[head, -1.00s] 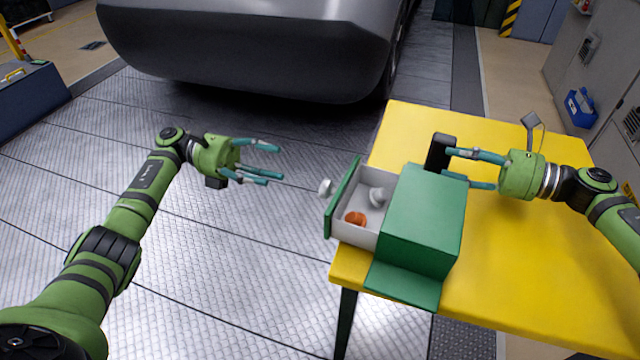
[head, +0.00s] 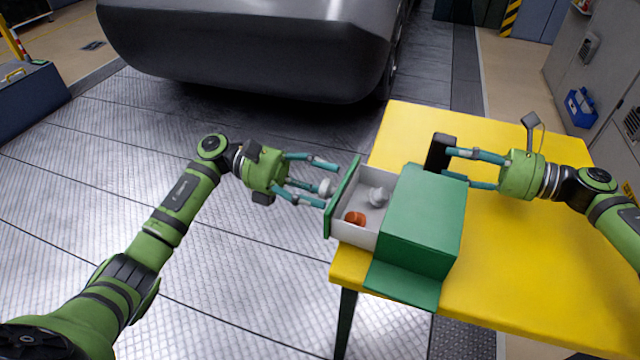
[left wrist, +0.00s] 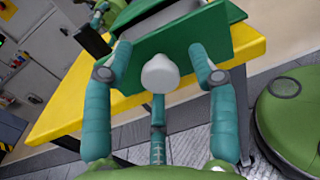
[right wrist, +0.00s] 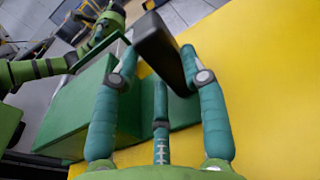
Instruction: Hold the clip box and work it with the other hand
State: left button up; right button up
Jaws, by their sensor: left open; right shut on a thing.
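The green clip box (head: 424,215) sits on the yellow table with its drawer (head: 354,231) pulled out to the left. An orange clip (head: 355,218) and a pale grey piece (head: 377,196) lie in the drawer. The drawer's round white knob (head: 326,187) faces left; it also shows in the left wrist view (left wrist: 160,73). My left gripper (head: 328,182) is open, with its fingers around the knob, not visibly closed on it. My right gripper (head: 458,165) is shut on the black handle (head: 440,152) at the box's far side, also seen in the right wrist view (right wrist: 160,48).
The yellow table (head: 530,290) is bare to the right and front of the box. A dark vehicle (head: 250,45) stands behind. A grey cabinet (head: 605,70) with a blue bin (head: 580,107) is at the right. Open floor lies left of the table.

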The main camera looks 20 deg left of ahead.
aim_at(347, 195)
pick_arm(q)
jog(key=shift+c, duration=0.4)
pick_arm(e)
jog(key=shift+f, duration=0.15)
pick_arm(q)
grip_shut()
jog(key=d, duration=0.8)
jog(key=shift+s+d+r, duration=0.1)
jog(key=shift+s+d, duration=0.1)
jog(key=shift+s, duration=0.15)
jog(key=shift+o, duration=0.4)
grip_release()
jog(key=shift+a, duration=0.15)
jog(key=shift+a, duration=0.25)
jog(key=a, duration=0.7)
jog(key=w+a, duration=0.1)
jog(key=a, duration=0.3)
jog(key=shift+a, duration=0.15)
